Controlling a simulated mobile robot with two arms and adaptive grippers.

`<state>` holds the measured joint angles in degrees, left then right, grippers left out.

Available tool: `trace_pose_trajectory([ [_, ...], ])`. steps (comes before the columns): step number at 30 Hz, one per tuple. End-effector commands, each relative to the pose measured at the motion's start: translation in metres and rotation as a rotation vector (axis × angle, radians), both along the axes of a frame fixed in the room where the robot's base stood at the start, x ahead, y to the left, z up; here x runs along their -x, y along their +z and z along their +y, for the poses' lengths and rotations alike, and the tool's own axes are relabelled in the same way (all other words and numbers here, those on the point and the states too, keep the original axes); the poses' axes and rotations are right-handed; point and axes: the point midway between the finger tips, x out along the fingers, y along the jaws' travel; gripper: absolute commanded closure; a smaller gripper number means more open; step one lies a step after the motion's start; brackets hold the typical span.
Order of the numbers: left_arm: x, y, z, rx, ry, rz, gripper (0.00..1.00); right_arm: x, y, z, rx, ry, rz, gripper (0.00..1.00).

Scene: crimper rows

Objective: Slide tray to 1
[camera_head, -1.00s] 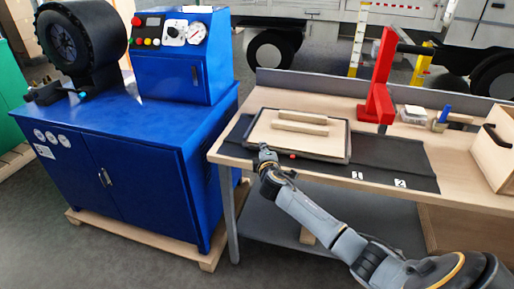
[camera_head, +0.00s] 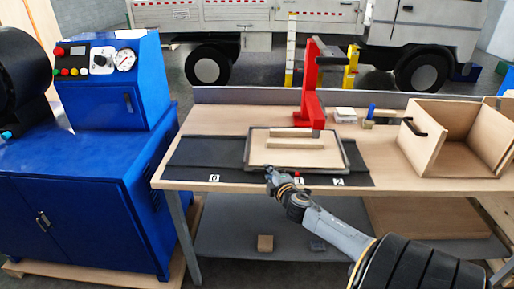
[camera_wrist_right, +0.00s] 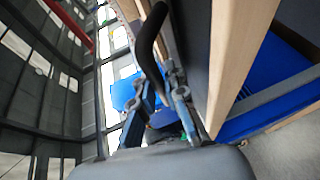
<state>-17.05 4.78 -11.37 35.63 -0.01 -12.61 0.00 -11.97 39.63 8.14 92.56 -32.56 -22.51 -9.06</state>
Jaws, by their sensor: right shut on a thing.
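The tray (camera_head: 250,164), light wood inside a dark rim with two wooden bars on it, lies flat on the black mat (camera_head: 200,160) on the workbench. The mat's front edge carries the labels 0 (camera_head: 214,178), 1 (camera_head: 299,181) and 2 (camera_head: 338,182). The tray's middle lies roughly in line with label 1, and label 0 is clear to its left. My right gripper (camera_head: 270,173) is at the tray's front edge, left of label 1. In the right wrist view its fingers (camera_wrist_right: 160,95) are shut on a black curved handle (camera_wrist_right: 150,40). My left gripper is out of view.
A red press-like stand (camera_head: 312,95) stands behind the tray. A small clear box (camera_head: 345,114) and a blue-topped item (camera_head: 370,115) are to its right. An open wooden crate (camera_head: 460,135) stands at the right. A blue machine cabinet (camera_head: 90,200) is left of the bench.

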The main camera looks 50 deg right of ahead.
Motion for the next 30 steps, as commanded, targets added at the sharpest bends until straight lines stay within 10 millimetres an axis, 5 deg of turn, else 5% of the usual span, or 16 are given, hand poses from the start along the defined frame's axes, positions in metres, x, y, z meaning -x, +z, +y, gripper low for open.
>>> trace_pose_trajectory([
  [15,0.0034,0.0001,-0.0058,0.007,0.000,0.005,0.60,0.0057,-0.0012,-0.0038,-0.002,0.001,0.001,1.00],
  [16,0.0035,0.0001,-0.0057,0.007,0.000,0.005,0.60,0.0057,-0.0012,-0.0038,-0.002,0.001,0.001,0.85],
  [19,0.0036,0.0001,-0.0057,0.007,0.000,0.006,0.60,0.0056,-0.0011,-0.0039,-0.002,0.001,0.001,0.64],
  [30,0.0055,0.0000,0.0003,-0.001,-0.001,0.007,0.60,0.0085,-0.0003,-0.0023,-0.001,0.001,0.000,0.64],
])
